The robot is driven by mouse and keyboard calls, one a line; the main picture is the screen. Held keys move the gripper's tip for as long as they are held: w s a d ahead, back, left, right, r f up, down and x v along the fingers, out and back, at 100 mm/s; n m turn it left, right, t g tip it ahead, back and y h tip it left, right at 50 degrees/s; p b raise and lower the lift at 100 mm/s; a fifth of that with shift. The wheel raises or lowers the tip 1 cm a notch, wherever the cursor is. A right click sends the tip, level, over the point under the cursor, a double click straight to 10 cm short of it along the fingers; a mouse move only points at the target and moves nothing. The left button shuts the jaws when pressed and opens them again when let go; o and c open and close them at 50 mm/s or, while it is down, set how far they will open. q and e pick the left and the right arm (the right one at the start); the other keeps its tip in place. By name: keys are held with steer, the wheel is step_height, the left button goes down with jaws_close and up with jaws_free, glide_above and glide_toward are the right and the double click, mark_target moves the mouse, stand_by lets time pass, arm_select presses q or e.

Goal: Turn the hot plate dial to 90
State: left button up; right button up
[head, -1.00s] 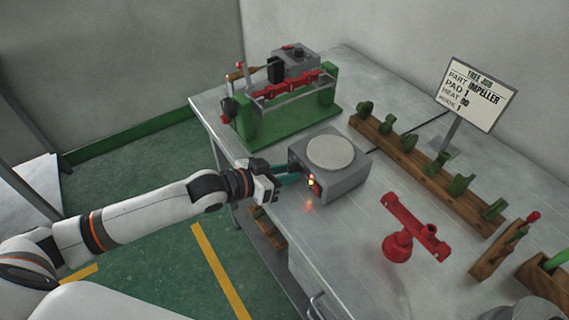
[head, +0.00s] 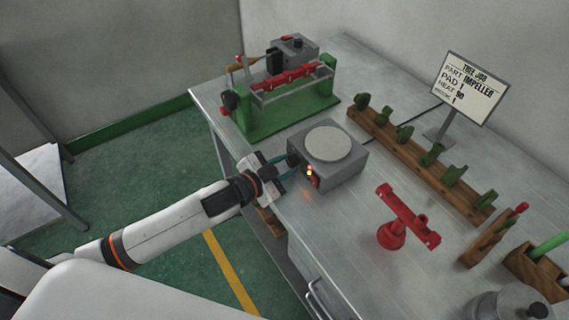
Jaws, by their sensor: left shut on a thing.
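The hot plate (head: 342,173) is a grey box with a round pale top plate (head: 328,143), standing near the front edge of the bench. Small lights glow red and yellow on its front face. My left gripper (head: 286,160) reaches in from the left, its teal fingers shut at the left end of that front face, on the dark dial (head: 293,159). The dial is mostly hidden by the fingers, and its setting cannot be read. A sign (head: 471,88) behind reads "TREE JOB", part impeller, pad 1, heat 90. My right gripper is not in view.
A green-based machine with red parts (head: 290,115) stands behind the hot plate. A red stand (head: 391,234) is to its right. A wooden rack with green pieces (head: 408,150) runs along the back. A metal pot (head: 508,303) is at lower right.

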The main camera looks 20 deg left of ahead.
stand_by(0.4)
arm_select(q)
steer(key=o, duration=1)
steer(key=shift+b+v, duration=0.6)
steer(key=shift+v, duration=5.5)
